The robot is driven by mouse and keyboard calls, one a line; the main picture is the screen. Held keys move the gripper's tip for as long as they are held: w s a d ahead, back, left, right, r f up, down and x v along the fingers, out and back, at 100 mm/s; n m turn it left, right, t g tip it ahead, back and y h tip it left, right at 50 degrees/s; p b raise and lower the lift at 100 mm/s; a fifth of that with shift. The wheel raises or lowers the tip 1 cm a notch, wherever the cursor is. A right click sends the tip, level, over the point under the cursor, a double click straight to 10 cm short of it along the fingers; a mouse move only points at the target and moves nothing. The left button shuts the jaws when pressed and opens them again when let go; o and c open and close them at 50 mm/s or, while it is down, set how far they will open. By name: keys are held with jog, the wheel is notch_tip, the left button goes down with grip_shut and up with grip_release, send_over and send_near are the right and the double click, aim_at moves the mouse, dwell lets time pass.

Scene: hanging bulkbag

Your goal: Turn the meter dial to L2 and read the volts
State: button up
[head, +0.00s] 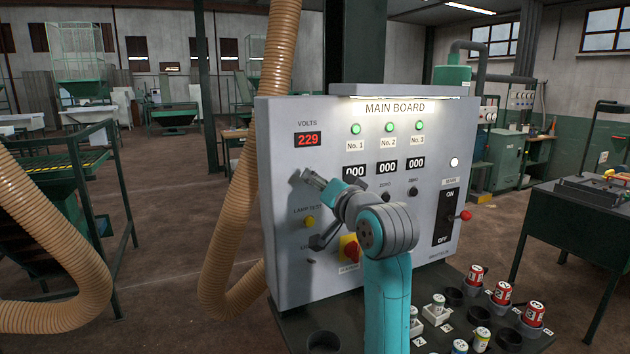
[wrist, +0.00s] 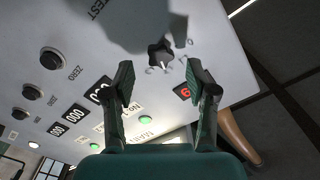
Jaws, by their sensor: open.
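The meter dial is a dark knob (wrist: 160,54) with small markings around it in the wrist view, too small and rotated to read. Which mark it points to I cannot tell. In the head view my gripper covers most of the dial's spot. The volts display (head: 308,139) is red and reads 229; part of it also shows in the wrist view (wrist: 182,92). My gripper (head: 308,177) is at the panel's left side, below the display. In the wrist view its two fingers (wrist: 161,72) are spread apart with nothing between them, the knob just beyond their tips.
The grey main board (head: 283,245) carries green lamps, several counters, a yellow lamp-test button (head: 309,222), a red knob (head: 351,250) and an ON/OFF lever (head: 465,216). A ribbed hose (head: 235,200) hangs close to its left edge. Cans and cups stand on the shelf below.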

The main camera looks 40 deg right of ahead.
jog(key=v, duration=0.8)
jog(key=shift+s, duration=0.15)
